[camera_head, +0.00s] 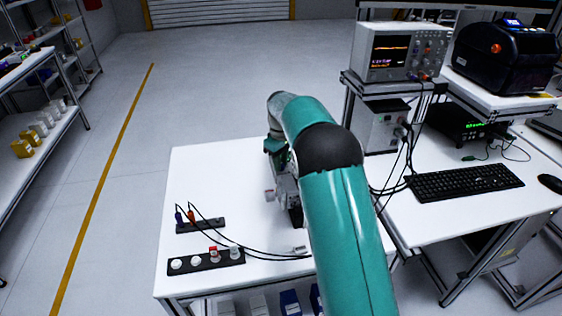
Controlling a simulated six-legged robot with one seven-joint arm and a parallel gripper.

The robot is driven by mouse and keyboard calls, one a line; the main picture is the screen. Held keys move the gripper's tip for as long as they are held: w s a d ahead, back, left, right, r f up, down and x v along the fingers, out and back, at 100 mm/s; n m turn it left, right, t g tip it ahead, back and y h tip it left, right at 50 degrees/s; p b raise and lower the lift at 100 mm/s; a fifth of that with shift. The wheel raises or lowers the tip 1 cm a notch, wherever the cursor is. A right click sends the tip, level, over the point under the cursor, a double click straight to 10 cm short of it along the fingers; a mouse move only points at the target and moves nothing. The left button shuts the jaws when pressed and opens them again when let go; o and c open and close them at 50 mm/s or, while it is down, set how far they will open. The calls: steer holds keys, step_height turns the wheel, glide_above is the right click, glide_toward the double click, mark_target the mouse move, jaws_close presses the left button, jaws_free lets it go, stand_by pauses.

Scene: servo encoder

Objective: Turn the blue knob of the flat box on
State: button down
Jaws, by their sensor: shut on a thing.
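My gripper (291,200) is low over the middle of the white table (215,165), largely hidden by my teal arm. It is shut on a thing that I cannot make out. A small dark shape (296,217) shows just below it; I cannot tell if it is a gripper part or part of the flat box. I cannot pick out the blue knob or the flat box for certain.
A black strip (207,261) with white and red knobs lies at the table's front left. Behind it, a dark strip (200,226) holds purple and orange plugs with black cables. An oscilloscope (398,52) and keyboard (464,182) stand right. The table's back left is clear.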

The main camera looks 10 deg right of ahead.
steer(key=m, duration=0.4)
steer(key=shift+m, duration=1.8)
steer(key=c, duration=1.2)
jaws_free()
steer(key=shift+c, duration=0.2)
steer(key=shift+r, duration=0.1)
step_height(320, 180, up, 14)
steer(key=shift+f, duration=0.2)
